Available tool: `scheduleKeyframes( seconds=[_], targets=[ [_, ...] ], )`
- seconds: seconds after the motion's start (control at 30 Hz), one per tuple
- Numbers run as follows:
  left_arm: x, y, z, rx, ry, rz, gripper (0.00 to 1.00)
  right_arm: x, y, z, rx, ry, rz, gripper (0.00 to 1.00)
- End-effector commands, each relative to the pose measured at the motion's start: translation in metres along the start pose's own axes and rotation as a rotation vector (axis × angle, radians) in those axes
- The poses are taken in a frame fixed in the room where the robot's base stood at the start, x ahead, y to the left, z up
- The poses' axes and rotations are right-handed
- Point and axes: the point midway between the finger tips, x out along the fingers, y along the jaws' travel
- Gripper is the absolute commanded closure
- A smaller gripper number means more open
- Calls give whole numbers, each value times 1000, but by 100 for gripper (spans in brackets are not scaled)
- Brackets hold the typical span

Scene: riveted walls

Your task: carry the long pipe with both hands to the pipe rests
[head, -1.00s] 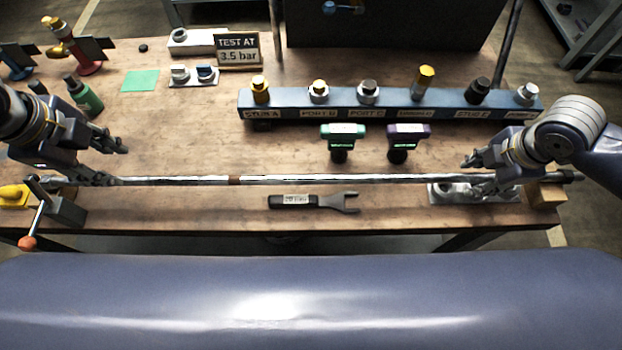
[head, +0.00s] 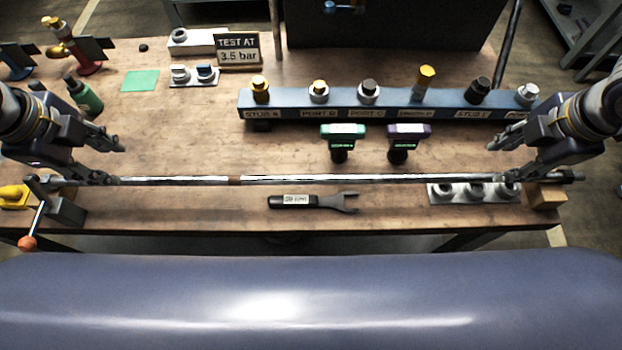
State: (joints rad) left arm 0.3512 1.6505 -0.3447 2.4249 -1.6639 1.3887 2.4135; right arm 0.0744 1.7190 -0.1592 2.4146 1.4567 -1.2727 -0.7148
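The long grey pipe (head: 330,180) runs left to right along the front of the bench, with a brown band left of its middle. Its right end lies over a wooden block (head: 547,196); its left end is at a dark clamp (head: 66,210) with an orange-knobbed lever. Whether the pipe touches these supports is hard to tell. My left gripper (head: 116,163) is open at the pipe's left part, one finger behind the pipe and the other at it. My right gripper (head: 508,162) has its fingers apart near the pipe's right part.
A dark fork-ended tool (head: 313,201) lies in front of the pipe. A plate with several round fittings (head: 450,193) is under its right part. Behind stand two handheld gauges (head: 343,140) (head: 405,140) and a blue manifold (head: 390,104).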

Motion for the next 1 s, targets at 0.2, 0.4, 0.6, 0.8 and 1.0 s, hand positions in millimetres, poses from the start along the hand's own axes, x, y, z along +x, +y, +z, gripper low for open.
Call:
scheduleKeyframes(
  seconds=[0.2, 0.4, 0.6, 0.8, 1.0],
  targets=[
    [0, 0, 0, 0, 0, 0, 62, -12, 0, 0, 2, -1, 0, 62],
    [0, 0, 0, 0, 0, 0, 62, -14, -1, 0, 3, 0, -2, 62],
    [0, 0, 0, 0, 0, 0, 62, -14, -1, 0, 3, 0, -1, 62],
    [-17, -4, 0, 0, 1, -1, 62, -23, 1, 0, 3, 0, -1, 62],
    [-37, -8, 0, 0, 1, -1, 62, -34, 3, 0, 3, 0, -1, 62]
  ],
)
